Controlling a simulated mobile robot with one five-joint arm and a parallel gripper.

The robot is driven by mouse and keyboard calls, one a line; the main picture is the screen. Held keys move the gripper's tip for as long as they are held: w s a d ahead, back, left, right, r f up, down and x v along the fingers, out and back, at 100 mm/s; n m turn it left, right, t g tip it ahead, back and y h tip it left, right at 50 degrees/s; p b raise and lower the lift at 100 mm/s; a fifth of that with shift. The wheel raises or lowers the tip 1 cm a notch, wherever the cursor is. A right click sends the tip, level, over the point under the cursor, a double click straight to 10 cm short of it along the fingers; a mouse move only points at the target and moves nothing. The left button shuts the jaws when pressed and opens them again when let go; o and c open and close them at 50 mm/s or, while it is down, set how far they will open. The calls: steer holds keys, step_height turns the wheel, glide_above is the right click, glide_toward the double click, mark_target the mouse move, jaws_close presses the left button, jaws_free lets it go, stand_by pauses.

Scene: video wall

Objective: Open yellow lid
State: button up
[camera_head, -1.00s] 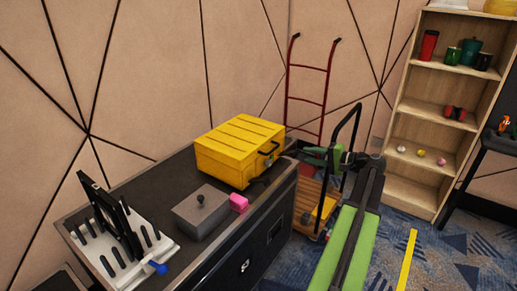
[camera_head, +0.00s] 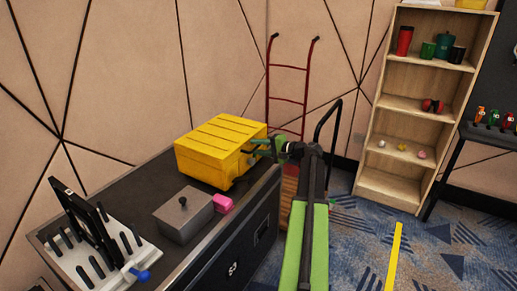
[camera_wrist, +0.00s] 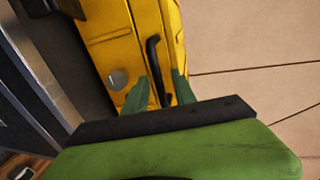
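A yellow box with a ribbed lid (camera_head: 225,130) stands on the dark cabinet, its lid down. The box's front and black handle (camera_wrist: 153,55) show close up in the wrist view. My gripper (camera_head: 262,146) is at the box's right side, by the handle. In the wrist view my gripper's green fingers (camera_wrist: 158,88) are apart, with the handle's lower part between them. A gap shows, and whether either finger touches the box I cannot tell. In the head view my gripper partly hides the handle.
The dark cabinet (camera_head: 130,180) also bears a grey lidded box (camera_head: 184,217), a pink block (camera_head: 223,202) and a white rack (camera_head: 95,268). A red hand truck (camera_head: 289,68) leans against the wall behind. A wooden shelf (camera_head: 400,180) stands at right.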

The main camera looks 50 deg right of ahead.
steer(key=shift+w+a, duration=0.1)
steer(key=shift+w, duration=0.3)
jaws_close()
stand_by(1.1)
